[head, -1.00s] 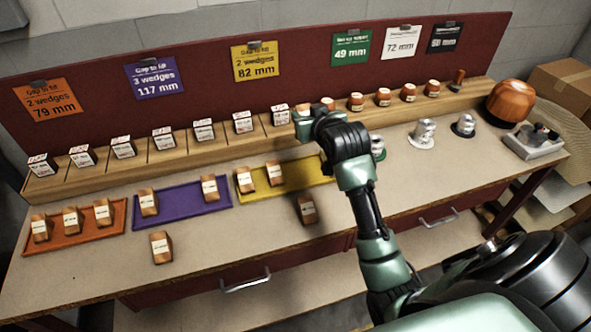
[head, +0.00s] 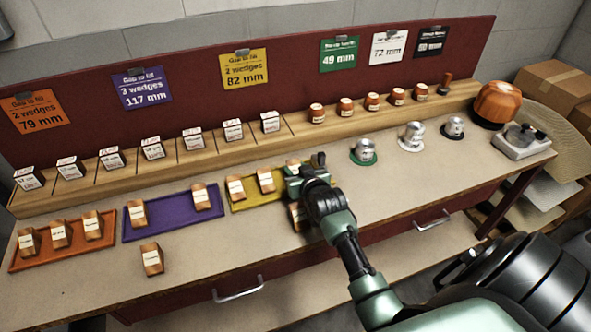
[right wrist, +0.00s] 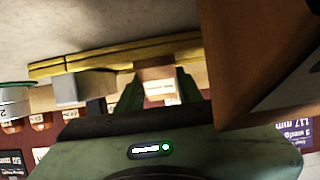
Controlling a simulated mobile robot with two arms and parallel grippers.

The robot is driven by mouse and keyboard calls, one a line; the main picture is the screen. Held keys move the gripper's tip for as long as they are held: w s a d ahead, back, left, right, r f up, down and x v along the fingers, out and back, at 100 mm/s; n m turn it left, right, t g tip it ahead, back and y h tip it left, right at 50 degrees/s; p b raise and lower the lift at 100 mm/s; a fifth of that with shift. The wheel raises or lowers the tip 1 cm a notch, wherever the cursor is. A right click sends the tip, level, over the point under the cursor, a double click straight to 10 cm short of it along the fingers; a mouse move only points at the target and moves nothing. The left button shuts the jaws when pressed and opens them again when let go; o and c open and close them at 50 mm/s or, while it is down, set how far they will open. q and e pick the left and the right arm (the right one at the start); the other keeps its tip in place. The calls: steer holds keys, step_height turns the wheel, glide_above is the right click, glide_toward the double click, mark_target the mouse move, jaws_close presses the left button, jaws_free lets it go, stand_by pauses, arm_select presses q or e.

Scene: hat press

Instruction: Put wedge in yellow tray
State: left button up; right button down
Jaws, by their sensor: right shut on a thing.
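My right gripper (head: 293,178) is shut on a wooden wedge (head: 293,167), over the right end of the yellow tray (head: 245,205). In the right wrist view the held wedge (right wrist: 158,85) is between the fingers, with the tray's yellow edge (right wrist: 120,55) close by; I cannot tell whether the wedge touches the tray. Two labelled wedges stand in the tray, a left one (head: 235,188) and a right one (head: 265,180). My left gripper is out of view.
A loose wedge (head: 296,216) stands in front of the tray, partly hidden by my arm. Another loose wedge (head: 152,258) stands before the purple tray (head: 170,221). An orange tray (head: 60,257) lies left. Several labelled blocks line the shelf (head: 90,185). Metal pieces (head: 363,151) stand right.

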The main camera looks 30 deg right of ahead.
steer(key=c, duration=0.9)
jaws_free()
steer(key=shift+r, duration=0.15)
steer(key=shift+s+a, duration=0.1)
steer(key=shift+s, duration=0.2)
steer(key=v, duration=1.1)
steer(key=shift+s, duration=0.2)
